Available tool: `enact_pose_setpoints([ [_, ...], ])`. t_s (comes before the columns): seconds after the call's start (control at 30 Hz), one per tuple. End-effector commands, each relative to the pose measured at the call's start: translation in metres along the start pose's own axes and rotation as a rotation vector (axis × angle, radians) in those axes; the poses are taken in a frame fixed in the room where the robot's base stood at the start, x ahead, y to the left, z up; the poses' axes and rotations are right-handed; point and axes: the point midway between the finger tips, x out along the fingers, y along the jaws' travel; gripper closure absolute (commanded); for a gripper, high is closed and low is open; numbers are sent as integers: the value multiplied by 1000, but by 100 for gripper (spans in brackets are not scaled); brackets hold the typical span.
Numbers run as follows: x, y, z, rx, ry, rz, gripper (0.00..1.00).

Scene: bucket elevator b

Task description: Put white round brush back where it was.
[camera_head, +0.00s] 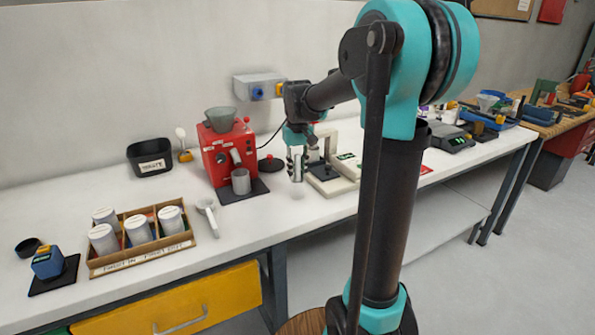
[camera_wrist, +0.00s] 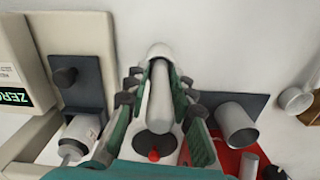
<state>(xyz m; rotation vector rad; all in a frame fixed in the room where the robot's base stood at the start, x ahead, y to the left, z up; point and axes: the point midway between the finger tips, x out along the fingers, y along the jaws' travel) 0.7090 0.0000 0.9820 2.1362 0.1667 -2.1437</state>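The white round brush (camera_wrist: 160,92) is between the fingers of my gripper (camera_wrist: 157,84) in the wrist view, with its rounded white end past the fingertips. The fingers, with green inner pads, lie close along both sides of it. In the head view my gripper (camera_head: 297,165) hangs over the bench, right of the red coffee machine (camera_head: 217,160). A faint white round shape (camera_head: 297,192) shows just below the fingers; I cannot tell whether it is the brush end.
A metal cup (camera_head: 241,181) stands on a dark mat by the red machine. A black disc with a red knob (camera_wrist: 155,146) lies behind the gripper. A white-and-black device (camera_head: 327,180) stands close right. A scoop (camera_head: 207,216) and canister box (camera_head: 140,258) are left.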

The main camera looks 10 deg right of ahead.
Motion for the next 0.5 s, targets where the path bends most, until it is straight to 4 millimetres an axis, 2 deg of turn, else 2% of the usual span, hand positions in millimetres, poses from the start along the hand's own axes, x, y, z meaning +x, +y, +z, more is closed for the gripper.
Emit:
enact_pose_setpoints([
  [0.07, 0, 0, 0, 0, 0, 0, 63],
  [0.37, -1, 0, 0, 0, 0, 0, 63],
  [0.5, -11, 0, 0, 0, 0, 0, 63],
])
